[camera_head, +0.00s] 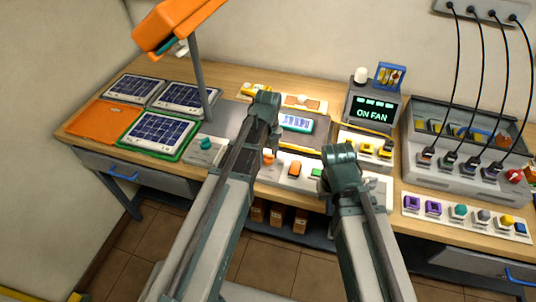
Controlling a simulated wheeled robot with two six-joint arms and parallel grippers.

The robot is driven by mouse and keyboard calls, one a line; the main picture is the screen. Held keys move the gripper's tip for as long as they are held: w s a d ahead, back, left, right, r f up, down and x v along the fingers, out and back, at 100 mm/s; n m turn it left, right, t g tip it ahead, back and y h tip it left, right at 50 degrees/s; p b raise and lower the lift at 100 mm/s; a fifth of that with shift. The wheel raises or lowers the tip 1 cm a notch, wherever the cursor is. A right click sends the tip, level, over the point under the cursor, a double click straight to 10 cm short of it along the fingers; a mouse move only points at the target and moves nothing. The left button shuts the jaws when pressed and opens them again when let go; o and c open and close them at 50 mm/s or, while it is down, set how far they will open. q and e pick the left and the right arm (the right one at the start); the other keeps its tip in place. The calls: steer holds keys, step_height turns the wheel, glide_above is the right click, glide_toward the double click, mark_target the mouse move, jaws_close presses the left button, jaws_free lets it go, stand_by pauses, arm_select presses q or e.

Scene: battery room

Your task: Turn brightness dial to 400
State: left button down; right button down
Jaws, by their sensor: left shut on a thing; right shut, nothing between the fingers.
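A teal dial (206,143) sits on a small pale base at the front of the table, left of my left arm. A second, orange knob (268,157) shows on the white control panel (345,187), partly hidden by my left arm. My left gripper (270,147) reaches down there and seems shut on the orange knob; its fingertips are mostly hidden. My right gripper (374,205) is shut and empty, over the right part of the panel. A small lit screen (297,123) stands behind the panel; its reading is too small to tell. No dial scale is readable.
Dark solar panels (158,132) and an orange plate (102,127) lie at the left under an orange lamp (172,25). A display (374,110) reads "ON FAN". A grey box (442,171) with black cables stands at the right. A strip of coloured knobs (468,216) lies in front of it.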

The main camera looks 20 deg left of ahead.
mark_target(268, 155)
stand_by(0.4)
arm_select(q)
steer(key=shift+c, duration=1.5)
jaws_free()
steer(key=shift+r, duration=0.1)
step_height(268, 155, up, 14)
steer(key=p, duration=1.3)
steer(key=shift+f+p, duration=0.2)
steer(key=shift+p, duration=0.2)
